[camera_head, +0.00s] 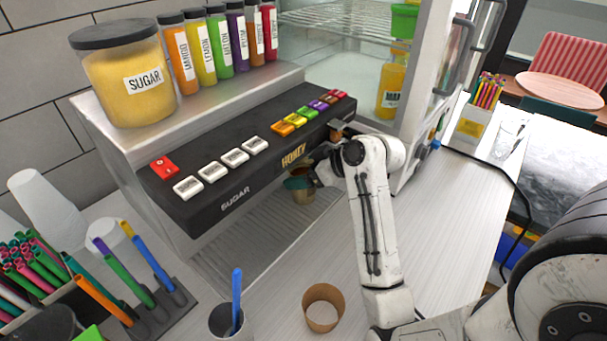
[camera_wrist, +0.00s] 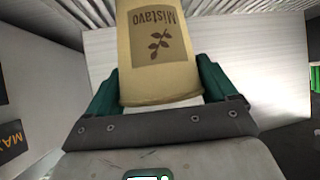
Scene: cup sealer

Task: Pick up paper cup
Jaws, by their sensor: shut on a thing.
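A tan paper cup (camera_wrist: 157,62) with the printed word "Mistavo" and a leaf mark fills the top middle of the wrist view. My gripper (camera_wrist: 160,85) has its green fingers on both sides of the cup and is shut on it. I cannot tell whether the cup touches the grate.
The dispenser (camera_head: 215,190) with coloured buttons overhangs a metal grate (camera_head: 235,262). A brown cardboard ring (camera_head: 323,309), a cup with a blue stick (camera_head: 229,320) and a rack of coloured tubes (camera_head: 150,320) stand in front.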

